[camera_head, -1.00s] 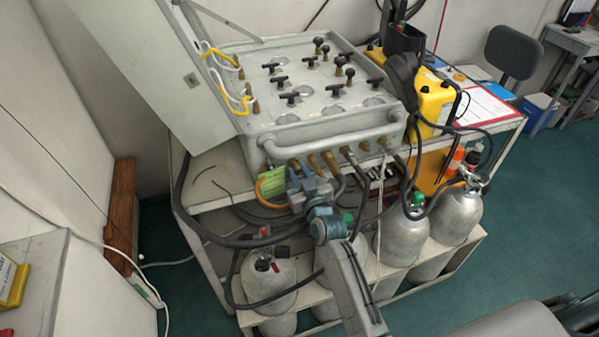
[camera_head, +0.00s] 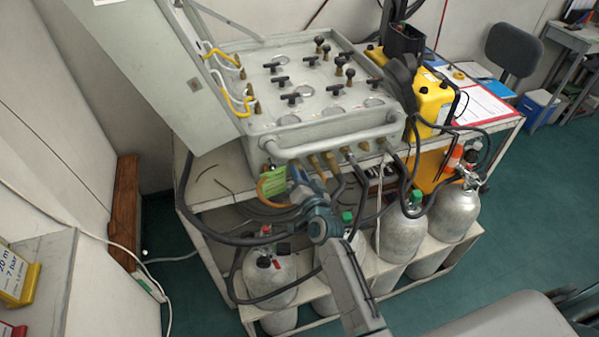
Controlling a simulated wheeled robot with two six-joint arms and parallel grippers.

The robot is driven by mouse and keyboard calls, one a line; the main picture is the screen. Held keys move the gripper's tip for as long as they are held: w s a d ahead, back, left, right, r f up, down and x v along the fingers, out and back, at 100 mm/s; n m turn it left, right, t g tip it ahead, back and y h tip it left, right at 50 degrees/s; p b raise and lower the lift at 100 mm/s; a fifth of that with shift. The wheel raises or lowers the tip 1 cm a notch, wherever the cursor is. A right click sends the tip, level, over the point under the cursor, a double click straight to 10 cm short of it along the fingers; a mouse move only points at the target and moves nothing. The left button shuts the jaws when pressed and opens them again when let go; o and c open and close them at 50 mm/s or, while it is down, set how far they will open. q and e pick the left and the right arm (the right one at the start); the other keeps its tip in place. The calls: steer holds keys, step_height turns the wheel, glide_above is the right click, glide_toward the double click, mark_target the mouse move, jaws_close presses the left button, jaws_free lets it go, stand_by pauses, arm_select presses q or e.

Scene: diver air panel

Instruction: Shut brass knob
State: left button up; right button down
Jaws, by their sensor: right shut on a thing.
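The grey air panel (camera_head: 315,62) stands on a white cart with its lid open at the left. A row of brass fittings (camera_head: 331,162) with hoses runs along its front, below the tube rail. My right gripper (camera_head: 294,174) reaches up from below to the left part of this row. It is shut on what looks like the brass knob there, which the gripper mostly hides. A green tag (camera_head: 273,181) and an orange hose loop are just left of the gripper. My left gripper is not in view.
Several grey gas cylinders (camera_head: 402,238) stand on the lower shelf around my right arm. Black hoses (camera_head: 215,240) loop at the left. A yellow case (camera_head: 434,102) and a clipboard (camera_head: 483,106) are right of the panel.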

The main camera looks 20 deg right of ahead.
steer(key=shift+m, duration=0.5)
steer(key=c, duration=1.5)
jaws_free()
steer(key=s+b, duration=0.1)
steer(key=s, duration=0.4)
steer(key=s+b, duration=0.2)
steer(key=s, duration=0.4)
steer(key=shift+d+f, duration=0.15)
steer(key=shift+d, duration=0.05)
steer(key=shift+w, duration=0.1)
